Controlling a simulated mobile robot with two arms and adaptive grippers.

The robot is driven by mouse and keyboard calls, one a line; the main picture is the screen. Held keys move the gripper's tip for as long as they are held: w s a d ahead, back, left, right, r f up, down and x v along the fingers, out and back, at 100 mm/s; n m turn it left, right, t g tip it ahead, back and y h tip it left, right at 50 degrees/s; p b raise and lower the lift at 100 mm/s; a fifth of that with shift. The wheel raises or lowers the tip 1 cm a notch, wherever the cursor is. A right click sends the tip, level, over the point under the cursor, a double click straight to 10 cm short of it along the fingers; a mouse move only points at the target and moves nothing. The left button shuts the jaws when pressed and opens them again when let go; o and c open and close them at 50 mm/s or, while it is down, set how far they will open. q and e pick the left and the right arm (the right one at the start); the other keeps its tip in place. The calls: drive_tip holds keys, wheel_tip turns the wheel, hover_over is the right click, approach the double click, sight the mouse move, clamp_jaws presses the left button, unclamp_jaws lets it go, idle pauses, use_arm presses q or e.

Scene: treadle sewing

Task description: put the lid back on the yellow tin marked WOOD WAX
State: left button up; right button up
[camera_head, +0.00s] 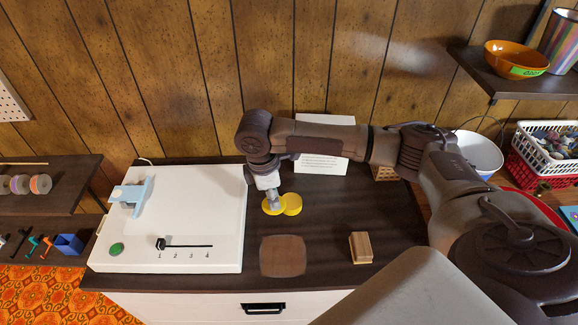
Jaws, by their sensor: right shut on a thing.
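Two small round yellow things sit side by side, close together, on the dark worktop in the middle of the view. My right gripper (272,203) comes down from above and is shut on the left one, which looks like the lid (268,209). The right one (293,204) looks like the yellow tin; the WOOD WAX marking is too small to read. The fingers hide part of the left piece, and I cannot tell whether it is lifted off the worktop. My left gripper is not in view.
A white machine base (180,225) with a slider stands left of the yellow pieces. A dark brown square (283,256) and a wooden block (361,247) lie nearer the front. A white card (321,163) stands behind.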

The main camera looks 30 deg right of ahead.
use_arm(q)
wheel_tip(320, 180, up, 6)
drive_tip(key=p, duration=0.4)
use_arm(e)
drive_tip(key=w+d+n, duration=0.1)
drive_tip(key=d+n, duration=0.1)
drive_tip(key=n, duration=0.1)
drive_tip(key=w+d+f+n, duration=0.1)
drive_tip(key=d+n, duration=0.2)
drive_tip(key=w+d+f+n+t, duration=0.1)
drive_tip(key=d+n, duration=0.1)
drive_tip(key=n, duration=0.1)
drive_tip(key=shift+w+d+n, duration=0.3)
drive_tip(key=shift+w+d, duration=0.05)
drive_tip(key=shift+d, duration=0.05)
drive_tip(key=b, duration=0.5)
hover_over(292, 201)
drive_tip(key=f, duration=0.4)
drive_tip(key=shift+a+f, duration=0.1)
drive_tip(key=shift+a, duration=0.1)
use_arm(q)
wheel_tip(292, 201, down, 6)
use_arm(e)
drive_tip(key=shift+f, duration=0.95)
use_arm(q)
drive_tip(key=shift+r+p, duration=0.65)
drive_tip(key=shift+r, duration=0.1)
use_arm(e)
drive_tip(key=shift+r, duration=0.1)
